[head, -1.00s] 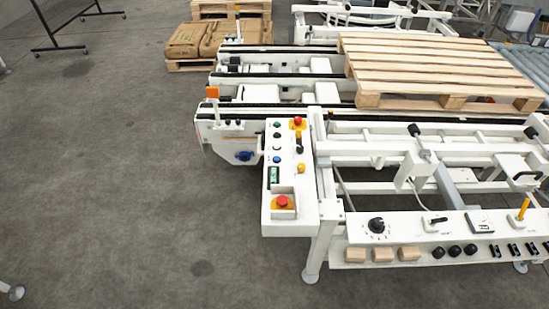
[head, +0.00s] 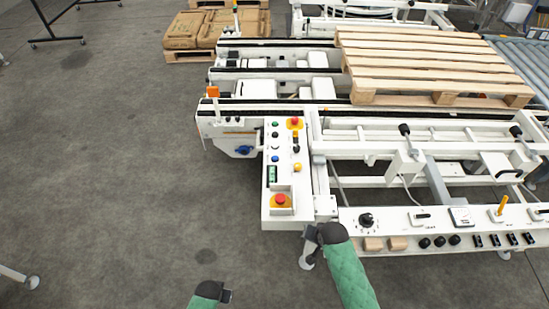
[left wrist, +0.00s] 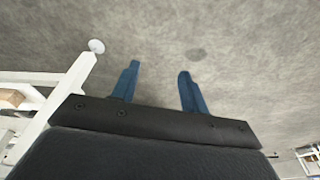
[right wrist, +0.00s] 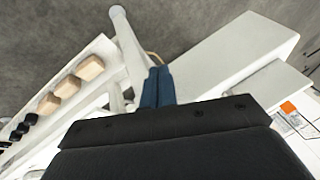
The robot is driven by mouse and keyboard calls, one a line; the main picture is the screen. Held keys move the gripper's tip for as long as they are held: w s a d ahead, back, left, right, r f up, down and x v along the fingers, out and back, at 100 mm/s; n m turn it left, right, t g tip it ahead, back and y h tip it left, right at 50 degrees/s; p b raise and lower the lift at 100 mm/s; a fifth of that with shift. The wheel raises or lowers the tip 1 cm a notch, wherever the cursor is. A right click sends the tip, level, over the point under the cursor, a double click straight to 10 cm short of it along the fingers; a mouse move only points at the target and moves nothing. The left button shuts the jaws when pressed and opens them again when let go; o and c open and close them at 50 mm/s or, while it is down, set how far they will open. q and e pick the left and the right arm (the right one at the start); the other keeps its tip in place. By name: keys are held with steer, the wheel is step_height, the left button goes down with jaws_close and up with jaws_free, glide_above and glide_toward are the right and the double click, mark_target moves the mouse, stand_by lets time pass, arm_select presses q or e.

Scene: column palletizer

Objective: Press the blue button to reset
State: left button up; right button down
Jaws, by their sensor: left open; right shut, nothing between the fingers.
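The blue button (head: 275,158) is a small round button on the white control panel (head: 279,218). It sits below a dark button and above a green display, left of a yellow button (head: 297,167). My right gripper (head: 309,241) is at the panel's lower right corner, well short of the blue button; its blue fingers are together and empty in the right wrist view (right wrist: 158,77). My left gripper (head: 225,295) is low over the floor, left of my right arm. Its fingers are apart and empty in the left wrist view (left wrist: 158,72). The blue button is not visible in either wrist view.
Red emergency buttons (head: 280,199) stand on the panel's near and far ends. A white front rail (head: 440,219) with a dial, wooden blocks and black knobs extends right. A wooden pallet (head: 430,62) rests on the conveyor behind. Floor left of the panel is clear.

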steer(key=w+a+r+m+y+p, duration=0.1)
steer(key=w+a+r, duration=0.15)
steer(key=r, duration=0.45)
steer(key=w+a+r+m+p, duration=0.1)
steer(key=w+r+m+p, duration=0.15)
steer(key=r, duration=0.45)
arm_select(q)
steer(key=s+a+f, duration=0.2)
steer(key=s+f, duration=1.1)
steer(key=s+a+f+g, duration=0.1)
steer(key=s+a+f, duration=0.2)
steer(key=s+f, duration=1.1)
steer(key=shift+a+f, duration=0.15)
steer(key=shift+a, duration=0.1)
arm_select(e)
steer(key=w+a+m+y, duration=0.1)
steer(key=w+a+m, duration=0.2)
steer(key=w, duration=0.6)
steer(key=w+a+r+m+t+y, duration=0.1)
steer(key=w+a+m, duration=0.2)
steer(key=w, duration=0.6)
steer(key=w+a+m+t, duration=0.1)
steer(key=w+m, duration=0.4)
steer(key=w, duration=0.5)
steer(key=shift+a+r+m+y, duration=0.35)
steer(key=shift+a+r+y, duration=0.05)
steer(key=shift+a, duration=0.5)
steer(key=shift+w, duration=0.1)
